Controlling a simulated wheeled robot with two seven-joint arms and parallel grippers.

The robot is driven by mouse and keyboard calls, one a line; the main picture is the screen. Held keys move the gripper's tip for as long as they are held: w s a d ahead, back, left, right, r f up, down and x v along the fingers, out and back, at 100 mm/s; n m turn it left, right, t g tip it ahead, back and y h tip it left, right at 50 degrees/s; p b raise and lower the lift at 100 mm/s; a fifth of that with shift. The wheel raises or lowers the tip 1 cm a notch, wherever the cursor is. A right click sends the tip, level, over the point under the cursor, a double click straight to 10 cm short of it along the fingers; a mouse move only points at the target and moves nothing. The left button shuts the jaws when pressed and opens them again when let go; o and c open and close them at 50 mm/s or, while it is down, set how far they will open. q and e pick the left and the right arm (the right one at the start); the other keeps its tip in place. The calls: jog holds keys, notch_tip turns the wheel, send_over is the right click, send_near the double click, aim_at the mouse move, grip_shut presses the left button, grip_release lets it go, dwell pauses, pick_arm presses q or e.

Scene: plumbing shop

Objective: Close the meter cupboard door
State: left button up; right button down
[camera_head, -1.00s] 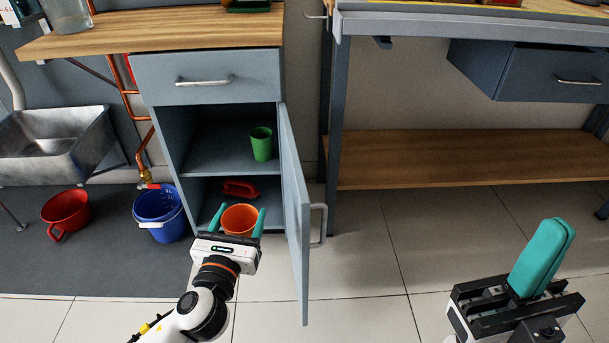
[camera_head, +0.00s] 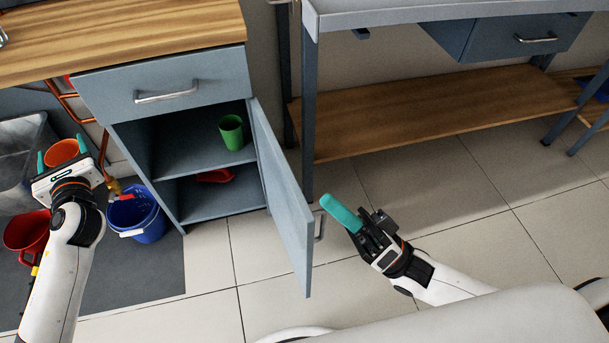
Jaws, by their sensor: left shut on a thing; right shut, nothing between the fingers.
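The grey-blue meter cupboard door (camera_head: 279,190) stands wide open, hinged on the right side of the cupboard (camera_head: 162,150). Its handle (camera_head: 319,225) is on the outer face, to the right. My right gripper (camera_head: 341,212) is shut and empty, just right of the handle; I cannot tell if it touches it. My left gripper (camera_head: 62,159) is shut on an orange cup (camera_head: 61,152), held well left of the cupboard, over the sink area. Inside the cupboard a green cup (camera_head: 231,131) stands on the upper shelf and a red object (camera_head: 215,175) lies below.
A blue bucket (camera_head: 137,214) stands on the dark mat left of the cupboard, with a red container (camera_head: 27,232) beside it. A workbench with a wooden lower shelf (camera_head: 430,108) stands to the right. The tiled floor before the cupboard is clear.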

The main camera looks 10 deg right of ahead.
jog(key=w+d+f+m+g+h+p, duration=0.1)
jog(key=d+f+m+g+h+p, duration=0.6)
jog(key=d, duration=0.5)
pick_arm(q)
jog(key=w+a+r+n+g+y+b, duration=0.1)
jog(key=w+a+r+y+b, duration=0.1)
jog(key=a+r, duration=0.2)
jog(key=w+a+r+n+g+y+b, duration=0.1)
jog(key=a+r, duration=0.3)
jog(key=a, duration=0.7)
jog(key=shift+w+a+n+g+y+b, duration=0.15)
jog(key=shift+w+n+g+y+b, duration=0.35)
jog(key=shift+n+y, duration=0.35)
pick_arm(e)
jog(key=w+a+m+t+y, duration=0.1)
jog(key=w+a, duration=0.4)
jog(key=a, duration=0.7)
jog(key=shift+f+t, duration=0.4)
jog(key=shift+t, duration=0.3)
pick_arm(q)
jog(key=shift+s+r, duration=0.15)
jog(key=shift+r, duration=0.05)
